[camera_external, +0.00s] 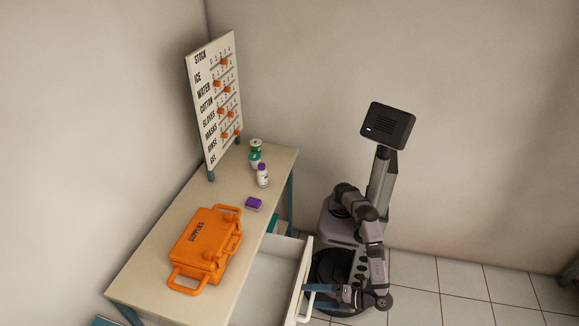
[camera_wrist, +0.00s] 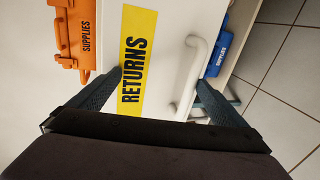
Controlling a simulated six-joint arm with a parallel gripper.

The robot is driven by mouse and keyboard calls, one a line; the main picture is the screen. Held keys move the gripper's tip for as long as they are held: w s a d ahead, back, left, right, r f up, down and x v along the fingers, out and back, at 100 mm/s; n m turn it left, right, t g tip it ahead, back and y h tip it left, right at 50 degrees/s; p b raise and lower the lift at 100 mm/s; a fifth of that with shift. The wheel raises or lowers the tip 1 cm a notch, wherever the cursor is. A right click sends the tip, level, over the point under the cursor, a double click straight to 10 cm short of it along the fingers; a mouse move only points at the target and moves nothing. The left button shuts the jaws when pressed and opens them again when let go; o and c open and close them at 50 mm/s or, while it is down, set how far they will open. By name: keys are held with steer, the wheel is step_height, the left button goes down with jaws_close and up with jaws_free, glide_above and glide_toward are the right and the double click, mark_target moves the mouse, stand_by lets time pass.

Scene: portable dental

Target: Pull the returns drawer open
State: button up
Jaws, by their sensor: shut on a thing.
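The returns drawer (camera_external: 272,277) is white and stands pulled out from the desk's right side, with its inside showing. Its front carries a yellow RETURNS label (camera_wrist: 136,62) and a pale bar handle (camera_wrist: 193,75). My gripper (camera_external: 309,288) is at the drawer front, shut on the handle. In the wrist view my gripper (camera_wrist: 160,82) has one finger left of the label and the other beside the handle. The exact contact of the fingertips is hard to see.
On the desk (camera_external: 160,203) sit an orange SUPPLIES case (camera_external: 206,243), a purple block (camera_external: 254,204), a white bottle (camera_external: 262,176) and a green-and-white container (camera_external: 255,153). A stock board (camera_external: 212,100) stands at the back. A blue SUPPLIES item (camera_wrist: 217,57) is beyond the drawer. Tiled floor shows at right.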

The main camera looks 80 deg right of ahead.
steer(key=shift+o, duration=1.2)
steer(key=shift+r, duration=0.65)
steer(key=c, duration=0.5)
steer(key=shift+r, duration=0.2)
steer(key=shift+c, duration=0.9)
steer(key=shift+o, duration=1.4)
step_height(320, 180, up, 3)
steer(key=p, duration=0.3)
steer(key=shift+w+a+r+p, duration=0.1)
steer(key=shift+a+p, duration=0.05)
steer(key=shift+p, duration=0.25)
steer(key=shift+d+r+p, duration=0.25)
steer(key=shift+r+p, duration=0.6)
steer(key=shift+r, duration=0.2)
jaws_close()
steer(key=w+r+n+g+h+p, duration=0.1)
steer(key=w+r+g+p, duration=0.2)
steer(key=r, duration=0.4)
steer(key=w+r+n+p, duration=0.1)
steer(key=w+r+p, duration=0.3)
steer(key=r, duration=0.3)
steer(key=w+d+f+m+g+p, duration=0.2)
steer(key=w+m+g, duration=0.3)
steer(key=m, duration=0.5)
steer(key=w+d+f+m+g+y+p, duration=0.1)
steer(key=w+f+m+g+p, duration=0.3)
steer(key=m+g, duration=0.5)
steer(key=shift+w+d+f+m, duration=0.35)
steer(key=shift+d+f+m, duration=0.05)
steer(key=shift+d+m, duration=0.4)
